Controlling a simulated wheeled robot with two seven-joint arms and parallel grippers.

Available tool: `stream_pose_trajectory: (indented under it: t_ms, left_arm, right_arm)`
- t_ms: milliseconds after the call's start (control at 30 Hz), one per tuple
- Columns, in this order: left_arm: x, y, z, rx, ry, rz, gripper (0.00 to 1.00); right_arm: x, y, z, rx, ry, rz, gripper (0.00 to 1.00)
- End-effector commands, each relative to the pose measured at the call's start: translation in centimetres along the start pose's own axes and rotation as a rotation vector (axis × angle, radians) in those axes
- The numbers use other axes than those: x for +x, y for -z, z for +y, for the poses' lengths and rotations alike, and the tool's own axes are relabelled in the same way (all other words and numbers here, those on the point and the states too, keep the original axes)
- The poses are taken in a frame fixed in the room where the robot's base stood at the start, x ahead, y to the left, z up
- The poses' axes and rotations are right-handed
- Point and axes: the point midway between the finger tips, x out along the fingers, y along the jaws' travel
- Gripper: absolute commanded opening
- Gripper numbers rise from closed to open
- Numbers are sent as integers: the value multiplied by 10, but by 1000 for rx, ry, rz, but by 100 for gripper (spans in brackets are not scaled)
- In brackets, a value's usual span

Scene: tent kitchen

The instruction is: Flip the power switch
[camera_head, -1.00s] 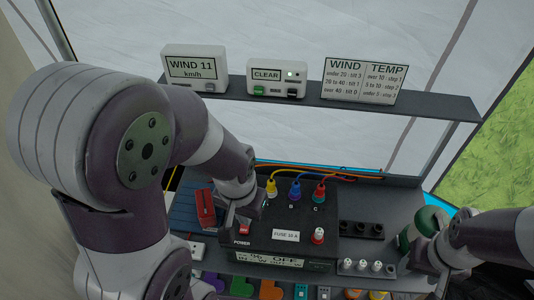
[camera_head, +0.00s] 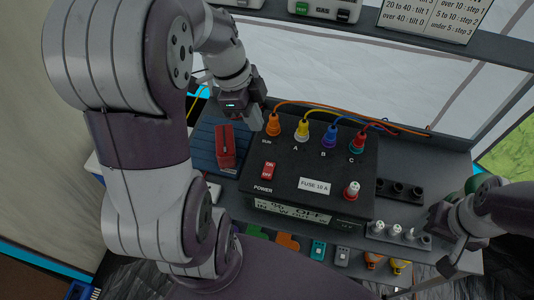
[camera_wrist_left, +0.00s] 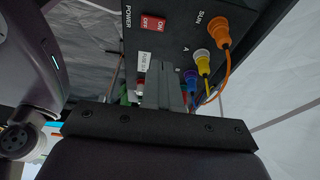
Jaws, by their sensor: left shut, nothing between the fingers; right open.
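The power switch (camera_head: 268,171) is a red rocker marked ON and OFF, above the word POWER on the black box (camera_head: 311,205). It also shows upside down in the left wrist view (camera_wrist_left: 153,24). I cannot tell which way it is tipped. The display strip (camera_head: 292,212) on the box's front reads OFF. My left gripper (camera_head: 252,119) is shut and empty, behind the switch near the box's back left corner, apart from the switch. Its fingers also show in the left wrist view (camera_wrist_left: 166,88). My right gripper (camera_head: 444,228) is open and empty, right of the box.
Orange, yellow, blue and red plugs (camera_head: 329,138) with cables line the box's back. White-topped fuses (camera_head: 394,230) stand at right. A shelf (camera_head: 385,35) runs above.

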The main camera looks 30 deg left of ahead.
Motion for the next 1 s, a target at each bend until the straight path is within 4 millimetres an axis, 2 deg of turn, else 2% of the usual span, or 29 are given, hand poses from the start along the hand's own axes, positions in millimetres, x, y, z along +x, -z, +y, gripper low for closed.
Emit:
stream_pose_trajectory:
  t_ms: [167, 267, 367, 433, 700, 833, 1000]
  left_arm:
    - [3, 0, 0, -1, 0, -1, 0]
    - [14, -1, 0, -1, 0, -1, 0]
    - [34, -2, 0, -2, -1, -1, 0]
    - [43, 0, 1, -2, -5, 1, 0]
    - [102, 0, 1, -3, -5, -1, 0]
    - [122, -7, 1, -5, -4, -2, 0]
    - [136, -11, 0, -4, -1, -2, 0]
  right_arm:
    - [2, 0, 0, 0, 0, 0, 55]
    - [11, -1, 0, 0, 0, 0, 55]
    - [25, -3, 0, 0, 0, 0, 55]
    - [18, -2, 0, 0, 0, -1, 55]
    - [19, -2, 0, 0, 0, 0, 55]
    - [20, -2, 0, 0, 0, 0, 55]
    - [20, -2, 0, 0, 0, 0, 55]
